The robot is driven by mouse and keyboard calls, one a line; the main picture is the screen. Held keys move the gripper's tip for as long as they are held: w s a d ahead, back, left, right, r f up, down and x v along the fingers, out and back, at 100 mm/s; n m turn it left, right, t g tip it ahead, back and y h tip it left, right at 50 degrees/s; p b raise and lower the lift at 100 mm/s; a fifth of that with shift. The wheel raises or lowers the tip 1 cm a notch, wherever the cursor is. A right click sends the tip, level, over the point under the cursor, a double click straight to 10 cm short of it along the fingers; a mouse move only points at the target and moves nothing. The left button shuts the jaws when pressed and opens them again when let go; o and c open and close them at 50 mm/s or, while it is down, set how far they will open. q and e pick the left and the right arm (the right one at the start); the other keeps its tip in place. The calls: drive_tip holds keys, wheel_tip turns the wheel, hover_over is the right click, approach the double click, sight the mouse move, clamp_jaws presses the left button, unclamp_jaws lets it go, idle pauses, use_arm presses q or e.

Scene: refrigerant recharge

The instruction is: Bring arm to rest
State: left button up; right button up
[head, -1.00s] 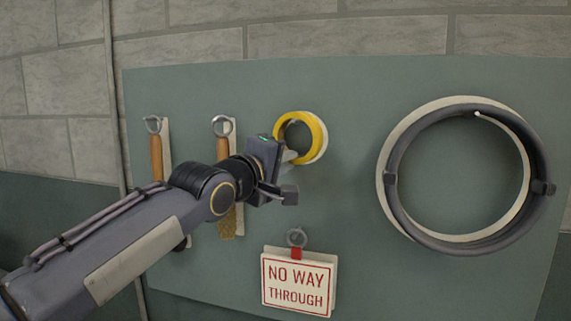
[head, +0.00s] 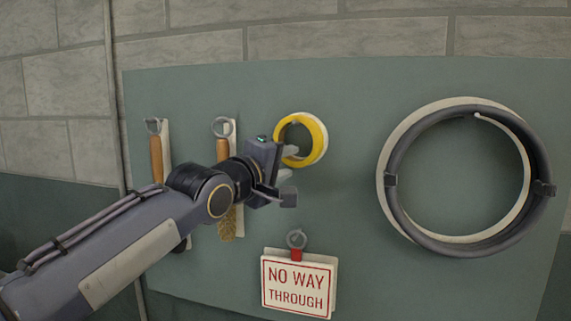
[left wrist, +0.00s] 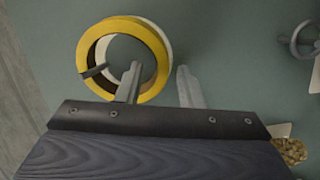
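My left gripper (head: 289,162) is in front of the green board, just below and partly over the yellow tape ring (head: 316,139). The ring hangs on a peg (left wrist: 94,72) against a white backing. I cannot tell whether the finger touches the ring. My right gripper is out of view.
The green board (head: 350,90) carries two wooden-handled brushes (head: 157,158) (head: 222,150), partly behind my arm. A NO WAY THROUGH sign (head: 298,287) hangs below the gripper. A large dark hose coil (head: 545,160) hangs at right. The board between ring and coil is bare.

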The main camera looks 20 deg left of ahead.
use_arm(q)
drive_tip(key=b+v, duration=0.2)
drive_tip(key=v, duration=0.5)
drive_tip(key=s+a+f+m+g+y, duration=0.1)
drive_tip(key=s+a+f+m+g, duration=0.15)
drive_tip(key=f, duration=0.45)
drive_tip(key=s+a+f+m+g, duration=0.1)
drive_tip(key=s+f, duration=0.3)
drive_tip(key=f, duration=0.3)
drive_tip(key=s+a+f+m+g+y, duration=0.1)
drive_tip(key=s+a+f+g, duration=0.15)
drive_tip(key=f, duration=0.55)
drive_tip(key=s+d+f+m+g, duration=0.3)
drive_tip(key=s+f+m+g, duration=0.2)
drive_tip(key=s+f, duration=1.1)
wheel_tip(320, 180, down, 4)
drive_tip(key=shift+s+r+m+g+h, duration=0.1)
drive_tip(key=shift+s+m+g+h, duration=0.2)
drive_tip(key=shift+s+m, duration=0.05)
